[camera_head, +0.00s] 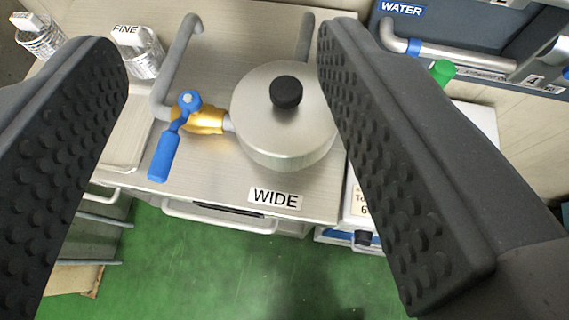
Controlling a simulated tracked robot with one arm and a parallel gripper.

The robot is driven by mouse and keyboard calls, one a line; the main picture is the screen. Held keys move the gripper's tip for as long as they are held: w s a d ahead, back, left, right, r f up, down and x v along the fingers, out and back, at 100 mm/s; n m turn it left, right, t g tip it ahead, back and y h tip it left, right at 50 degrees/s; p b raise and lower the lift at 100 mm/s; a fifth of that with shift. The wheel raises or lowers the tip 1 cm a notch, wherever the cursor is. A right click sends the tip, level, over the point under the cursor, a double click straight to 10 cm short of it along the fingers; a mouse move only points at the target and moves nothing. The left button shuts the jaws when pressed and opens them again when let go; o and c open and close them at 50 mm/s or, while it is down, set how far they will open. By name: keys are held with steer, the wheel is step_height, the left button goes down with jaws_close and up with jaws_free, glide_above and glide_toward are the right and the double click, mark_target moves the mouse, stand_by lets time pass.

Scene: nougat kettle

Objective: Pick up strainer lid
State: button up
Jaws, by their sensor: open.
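The strainer lid (272,130) is a round, silvery metal lid with a black knob (286,92) on top. It sits on a steel cabinet (215,185) marked WIDE, right of the picture's middle. My gripper (222,50) is open, with one dark, studded finger at the left and one at the right. The lid shows between the fingers, nearer the right one, which overlaps its right edge in the picture. Nothing is held. I cannot tell the height of the fingers above the lid.
A brass valve with a blue handle (163,155) stands left of the lid, beside a grey pipe (160,80). Two clear containers, one marked FINE (146,60), stand at upper left. A WATER panel with a pipe (455,50) is at upper right. Green floor (190,265) lies in front.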

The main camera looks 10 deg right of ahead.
steer(key=h+b, duration=0.1)
steer(key=h, duration=0.1)
glide_toward(287, 94)
steer(key=shift+m+g, duration=0.3)
steer(key=shift+m, duration=0.1)
steer(key=x, duration=0.2)
steer(key=b+x, duration=0.1)
steer(key=r+x, duration=0.1)
steer(key=x, duration=0.1)
steer(key=shift+w+d+f, duration=0.2)
steer(key=shift+w, duration=0.25)
steer(key=shift+a+f+b+x, duration=0.15)
steer(key=shift+b+x, duration=0.25)
steer(key=shift+x, duration=0.7)
steer(key=shift+a+f+b+x, duration=0.1)
steer(key=shift+f+b+x, duration=0.2)
steer(key=shift+x, duration=0.8)
steer(key=shift+w+d, duration=0.1)
steer(key=shift+w, duration=0.2)
steer(key=c, duration=1.1)
steer(key=shift+r, duration=0.1)
steer(key=shift+c, duration=0.2)
